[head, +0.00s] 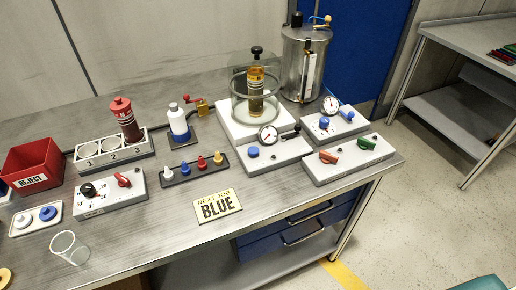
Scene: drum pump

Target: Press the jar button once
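A clear glass jar (243,103) stands on a white base (225,122) towards the back of the bench, with a black-topped amber cylinder (256,88) inside it. A light grey panel (283,157) sits in front of the jar. It carries a round blue button (254,152) at its left, a dial gauge (267,134) and a small black-tipped lever (291,131). No label shows which button is the jar button. Neither of my grippers is in view.
Other panels carry a blue knob (324,123), red and green handles (366,143) and a black dial (88,189). A sign (217,206) reading NEXT JOB BLUE and a clear cup (69,247) are near the front. A steel drum (297,62) stands behind.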

